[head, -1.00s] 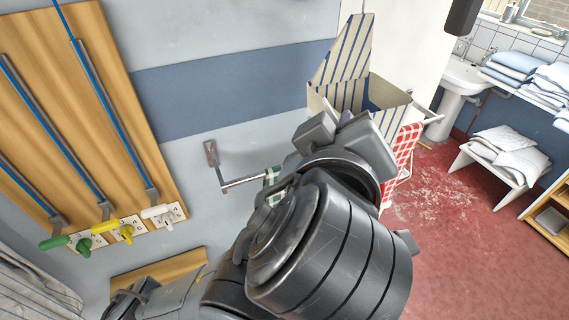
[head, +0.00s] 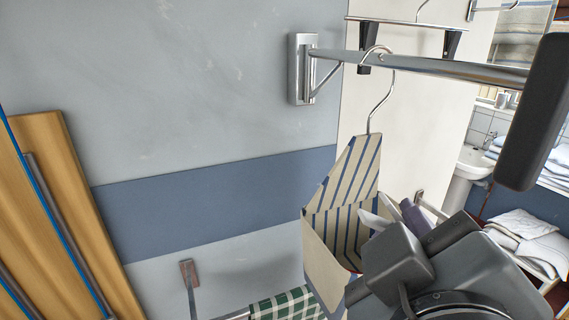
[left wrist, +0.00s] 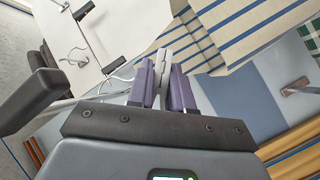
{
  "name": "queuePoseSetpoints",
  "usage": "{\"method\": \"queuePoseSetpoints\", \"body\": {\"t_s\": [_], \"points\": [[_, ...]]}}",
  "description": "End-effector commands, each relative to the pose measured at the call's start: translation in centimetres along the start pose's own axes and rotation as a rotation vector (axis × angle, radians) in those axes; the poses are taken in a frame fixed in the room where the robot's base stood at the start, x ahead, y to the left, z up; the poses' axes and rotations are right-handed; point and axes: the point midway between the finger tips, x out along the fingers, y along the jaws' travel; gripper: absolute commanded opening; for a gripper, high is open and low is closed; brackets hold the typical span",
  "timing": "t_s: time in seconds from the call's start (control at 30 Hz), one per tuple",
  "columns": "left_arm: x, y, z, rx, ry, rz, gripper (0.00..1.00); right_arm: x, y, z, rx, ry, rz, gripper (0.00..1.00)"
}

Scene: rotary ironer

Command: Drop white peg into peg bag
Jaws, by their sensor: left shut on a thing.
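The peg bag (head: 340,210) is cream with blue stripes and hangs by a wire hook from a metal rail. My left gripper (head: 393,214) is in front of the bag's right side in the head view. In the left wrist view, its purple fingers (left wrist: 163,86) are shut on the white peg (left wrist: 161,62), which points toward the striped cloth (left wrist: 245,28). The peg's pale tip also shows in the head view (head: 373,222). My gripper hides part of the bag's opening, and I cannot tell whether the peg is over it. My right gripper is not in view.
The metal rail (head: 430,66) runs above the bag, with a dark block (head: 533,112) at its near end. A wooden board (head: 70,200) is at left.

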Motion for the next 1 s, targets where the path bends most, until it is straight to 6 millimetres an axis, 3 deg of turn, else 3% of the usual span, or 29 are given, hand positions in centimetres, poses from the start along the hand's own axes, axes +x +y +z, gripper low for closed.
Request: {"method": "queuePoseSetpoints", "body": {"t_s": [0.23, 1.0], "points": [[0.0, -0.2, 0.3, 0.001, 0.002, -0.005, 0.00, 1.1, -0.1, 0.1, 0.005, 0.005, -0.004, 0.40], [7.3, 0.3, -0.1, 0.001, 0.002, -0.005, 0.00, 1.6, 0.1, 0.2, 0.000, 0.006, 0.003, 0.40]]}}
